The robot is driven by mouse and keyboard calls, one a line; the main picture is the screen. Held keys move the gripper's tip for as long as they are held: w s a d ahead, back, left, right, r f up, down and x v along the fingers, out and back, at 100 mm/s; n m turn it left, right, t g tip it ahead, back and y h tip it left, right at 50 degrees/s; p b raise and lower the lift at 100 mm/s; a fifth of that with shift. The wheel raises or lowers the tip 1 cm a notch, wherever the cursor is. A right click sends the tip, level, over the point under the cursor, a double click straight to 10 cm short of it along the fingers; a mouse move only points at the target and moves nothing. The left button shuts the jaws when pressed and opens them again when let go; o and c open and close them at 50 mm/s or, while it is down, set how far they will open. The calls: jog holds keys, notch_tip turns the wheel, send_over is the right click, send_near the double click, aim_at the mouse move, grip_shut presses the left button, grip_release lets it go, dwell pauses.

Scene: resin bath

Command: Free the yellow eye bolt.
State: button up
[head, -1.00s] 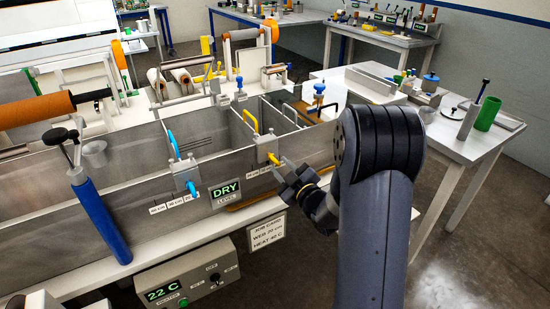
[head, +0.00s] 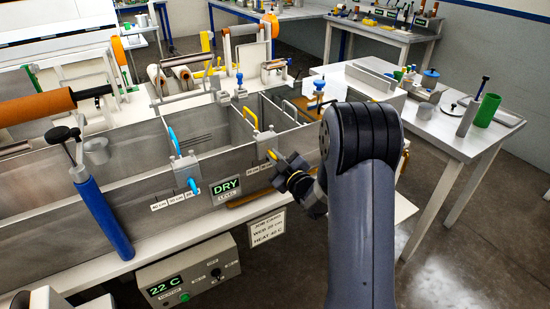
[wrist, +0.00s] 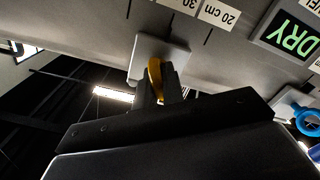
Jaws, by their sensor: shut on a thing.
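The yellow eye bolt (head: 271,155) sits at a grey clamp block (head: 264,145) on the front wall of the metal bath (head: 140,188). My gripper (head: 275,161) is at the bolt and is shut on it. In the wrist view the yellow bolt (wrist: 155,76) shows between my dark fingers (wrist: 160,88), just below the grey block (wrist: 158,52). The fingers hide part of the bolt. I cannot tell whether its shank is still threaded into the block.
A second clamp with a blue eye bolt (head: 192,186) is further left on the same wall, near the DRY display (head: 225,187). A blue cylinder (head: 103,218) leans at the left. A table (head: 440,140) stands at the right; floor beside it is clear.

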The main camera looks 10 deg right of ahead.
jog(key=shift+f, duration=0.1)
grip_shut()
jog(key=b, duration=0.2)
jog(key=shift+f+n+b, duration=0.15)
jog(key=shift+n+b, duration=0.15)
jog(key=shift+n, duration=0.1)
jog(key=n+b, duration=0.1)
jog(key=b, duration=0.2)
jog(key=shift+n+b, duration=0.35)
jog(key=shift+n, duration=0.05)
jog(key=shift+r, duration=0.2)
jog(key=o, duration=0.6)
grip_release()
jog(key=shift+o, duration=0.2)
jog(key=shift+s, duration=0.1)
